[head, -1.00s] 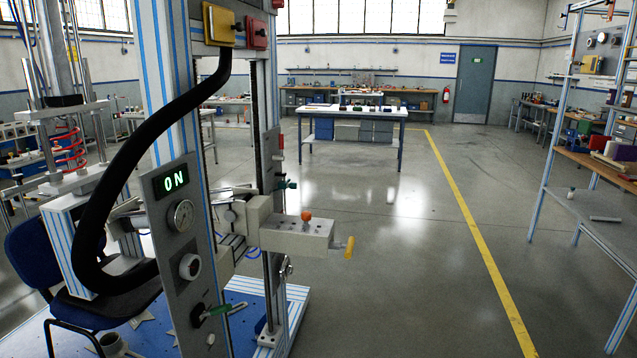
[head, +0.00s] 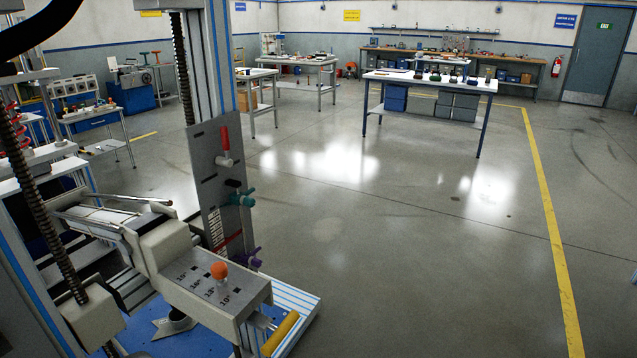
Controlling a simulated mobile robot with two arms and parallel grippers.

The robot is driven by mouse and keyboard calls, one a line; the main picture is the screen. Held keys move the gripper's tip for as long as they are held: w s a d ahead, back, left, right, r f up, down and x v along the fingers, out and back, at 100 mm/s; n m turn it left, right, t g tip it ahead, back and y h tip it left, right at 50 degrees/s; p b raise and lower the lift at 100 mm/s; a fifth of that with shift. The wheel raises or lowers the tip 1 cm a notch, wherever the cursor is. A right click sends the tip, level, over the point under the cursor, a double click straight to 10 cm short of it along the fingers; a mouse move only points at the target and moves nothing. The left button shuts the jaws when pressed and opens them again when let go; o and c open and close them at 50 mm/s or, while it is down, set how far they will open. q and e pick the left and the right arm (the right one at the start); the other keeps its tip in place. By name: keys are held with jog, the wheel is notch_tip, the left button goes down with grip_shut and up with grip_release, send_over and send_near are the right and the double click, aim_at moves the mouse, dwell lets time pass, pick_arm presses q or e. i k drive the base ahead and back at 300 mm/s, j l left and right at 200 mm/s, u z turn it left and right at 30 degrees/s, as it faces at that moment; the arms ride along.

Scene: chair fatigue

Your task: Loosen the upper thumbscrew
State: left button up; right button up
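A teal thumbscrew (head: 242,197) sits on the grey upright plate (head: 209,165), left of the middle of the head view. A purple thumbscrew (head: 247,259) sits lower on the same plate, near its bottom end. I take the teal one as the upper thumbscrew. A red-handled lever (head: 225,146) is above both. Whether either screw is tight or loose cannot be told. Neither of my grippers is in view.
A pale block with an orange knob (head: 219,270) and a yellow handle (head: 281,334) juts out in front of the plate. A white workbench (head: 430,82) stands farther back. The floor to the right (head: 400,240) is clear, with a yellow line (head: 548,215).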

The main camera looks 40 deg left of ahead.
aim_at(247, 201)
jog(key=i+l+u, duration=0.1)
jog(key=i+u, duration=0.25)
jog(key=i, duration=0.2)
jog(key=i+l+u, duration=0.25)
jog(key=i+u, duration=0.15)
jog(key=i+l+u, duration=0.35)
jog(key=i, duration=0.2)
